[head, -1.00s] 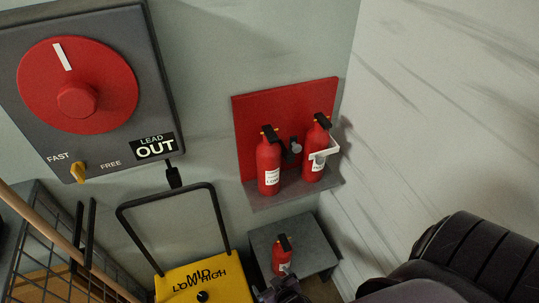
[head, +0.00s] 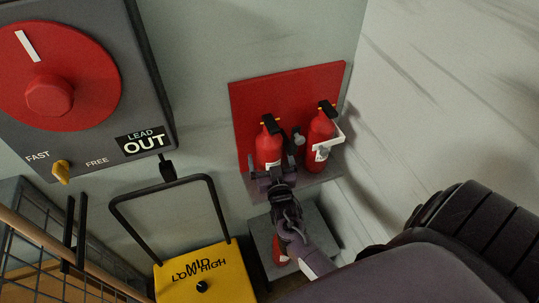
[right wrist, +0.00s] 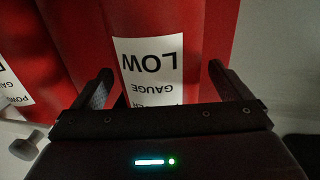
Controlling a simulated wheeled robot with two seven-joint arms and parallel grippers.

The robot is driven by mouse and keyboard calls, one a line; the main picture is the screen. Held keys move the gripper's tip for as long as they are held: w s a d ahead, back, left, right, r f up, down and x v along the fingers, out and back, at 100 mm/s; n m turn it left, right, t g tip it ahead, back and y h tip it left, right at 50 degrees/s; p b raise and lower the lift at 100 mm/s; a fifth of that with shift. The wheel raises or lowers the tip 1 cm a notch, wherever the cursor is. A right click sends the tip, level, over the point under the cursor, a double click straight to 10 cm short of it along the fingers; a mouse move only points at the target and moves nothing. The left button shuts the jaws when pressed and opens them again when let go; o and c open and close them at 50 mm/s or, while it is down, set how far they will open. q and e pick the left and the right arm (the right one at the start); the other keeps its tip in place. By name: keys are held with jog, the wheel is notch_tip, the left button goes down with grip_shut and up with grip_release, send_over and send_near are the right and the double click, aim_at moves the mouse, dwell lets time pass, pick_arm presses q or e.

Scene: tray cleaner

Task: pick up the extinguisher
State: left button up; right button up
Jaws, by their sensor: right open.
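Two red extinguishers stand on a grey wall shelf against a red backboard in the head view: a left one (head: 268,147) and a right one (head: 319,130) in a white bracket. My right gripper (head: 272,178) is open in front of the left extinguisher's lower body. In the right wrist view the open gripper (right wrist: 160,75) faces that extinguisher (right wrist: 205,50), its upside-down "LOW GAUGE" label (right wrist: 150,62) between the fingers. I cannot tell whether the fingers touch it. A third extinguisher (head: 280,256) on a lower grey stand is mostly hidden by my arm. My left gripper is out of view.
The red backboard (head: 290,90) is close behind the extinguishers, and a side wall (head: 430,110) is to the right. A yellow "LOW MID HIGH" unit (head: 200,275) with a black handle stands left of the lower stand (head: 318,240). A large red dial (head: 80,95) is at upper left.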

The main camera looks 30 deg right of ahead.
jog(key=shift+w+d, duration=0.2)
jog(key=shift+w, duration=0.25)
jog(key=c, duration=2.1)
jog(key=shift+w+r, duration=0.2)
jog(key=shift+r, duration=0.05)
grip_shut()
